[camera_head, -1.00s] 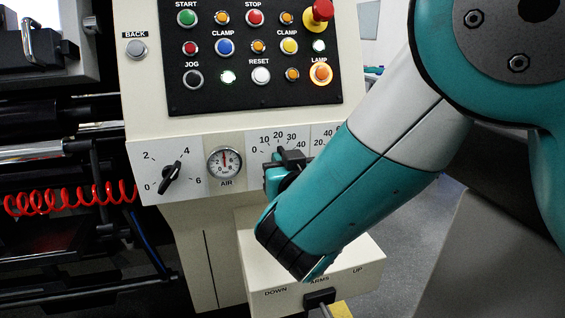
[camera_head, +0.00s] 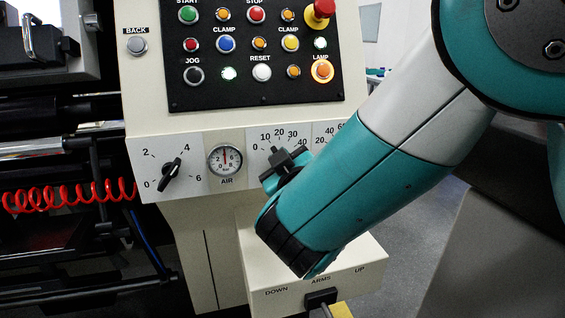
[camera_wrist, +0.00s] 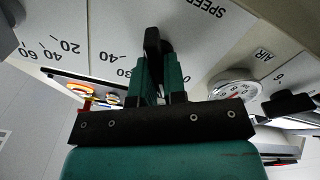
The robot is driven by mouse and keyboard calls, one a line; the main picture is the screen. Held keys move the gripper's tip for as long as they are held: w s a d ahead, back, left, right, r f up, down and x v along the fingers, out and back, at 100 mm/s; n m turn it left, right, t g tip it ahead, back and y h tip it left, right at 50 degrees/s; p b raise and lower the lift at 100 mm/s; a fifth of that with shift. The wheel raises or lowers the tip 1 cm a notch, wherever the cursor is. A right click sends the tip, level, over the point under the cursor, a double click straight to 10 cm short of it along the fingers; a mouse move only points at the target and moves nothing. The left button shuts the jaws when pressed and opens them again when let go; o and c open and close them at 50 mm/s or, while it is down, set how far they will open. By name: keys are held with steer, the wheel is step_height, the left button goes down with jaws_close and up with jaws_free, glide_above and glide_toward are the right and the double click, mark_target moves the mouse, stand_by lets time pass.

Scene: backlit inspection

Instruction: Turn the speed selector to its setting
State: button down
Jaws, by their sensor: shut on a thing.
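The speed selector is a black knob (camera_wrist: 152,42) on a white plate marked SPEED in the wrist view. My gripper (camera_wrist: 160,75) has its green fingers closed on either side of this knob. In the head view my gripper (camera_head: 283,170) reaches the panel from the lower right at the dial scale (camera_head: 279,138) numbered 0 to 40. The gripper and arm hide most of the knob there, so its exact pointing is unclear.
Left of it are a round air gauge (camera_head: 225,160) and another black knob (camera_head: 171,175) on a scale up to 6. Above is a button panel (camera_head: 255,50) with a red mushroom button (camera_head: 319,10). Below sits a box (camera_head: 345,270) labelled ARMS with a black switch (camera_head: 320,298).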

steer(key=n, duration=0.5)
steer(key=shift+a+f, duration=0.1)
steer(key=shift+a, duration=0.05)
steer(key=shift+n, duration=0.3)
stand_by(0.3)
steer(key=c, duration=1.2)
jaws_free()
steer(key=shift+s, duration=0.1)
steer(key=b+v, duration=1)
steer(key=v, duration=0.7)
steer(key=shift+s+b, duration=0.2)
steer(key=shift+b, duration=0.2)
